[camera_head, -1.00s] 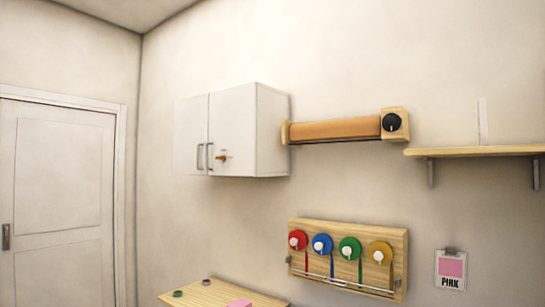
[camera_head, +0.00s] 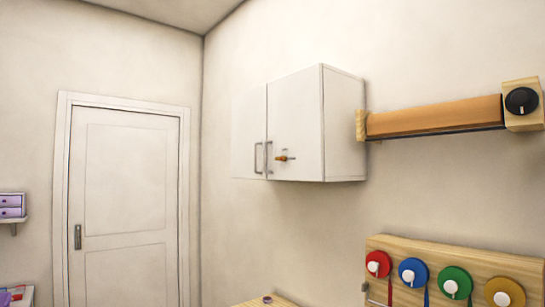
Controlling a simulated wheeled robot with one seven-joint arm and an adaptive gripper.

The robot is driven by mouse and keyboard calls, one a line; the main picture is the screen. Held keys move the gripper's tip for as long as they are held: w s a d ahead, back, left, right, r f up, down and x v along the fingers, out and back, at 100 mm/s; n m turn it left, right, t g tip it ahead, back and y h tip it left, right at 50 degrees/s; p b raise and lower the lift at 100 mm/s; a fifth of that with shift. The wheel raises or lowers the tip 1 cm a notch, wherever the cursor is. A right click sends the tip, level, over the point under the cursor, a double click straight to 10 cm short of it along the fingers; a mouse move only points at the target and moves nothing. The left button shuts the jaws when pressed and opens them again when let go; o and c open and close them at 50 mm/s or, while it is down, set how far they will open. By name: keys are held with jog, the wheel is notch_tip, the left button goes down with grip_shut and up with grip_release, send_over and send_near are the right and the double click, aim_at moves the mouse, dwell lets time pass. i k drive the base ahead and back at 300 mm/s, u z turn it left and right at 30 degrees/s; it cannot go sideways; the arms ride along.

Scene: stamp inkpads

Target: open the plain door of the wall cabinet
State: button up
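The white wall cabinet (camera_head: 344,125) hangs on the wall near the middle of the head view. Its left door (camera_head: 247,125) is plain, with a grey bar handle (camera_head: 257,158) by its right edge. The cabinet's inside is hidden. My gripper is not in view.
A paper roll holder (camera_head: 435,117) with a black knob is right of the cabinet. A board of coloured reels (camera_head: 390,245) hangs lower right. A wooden tabletop (camera_head: 250,302) shows below. A white room door (camera_head: 125,205) and a small shelf (camera_head: 14,221) are left.

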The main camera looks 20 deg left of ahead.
aim_at(249, 108)
jog(key=u, duration=0.35)
jog(key=i, duration=0.8)
jog(key=u, duration=0.7)
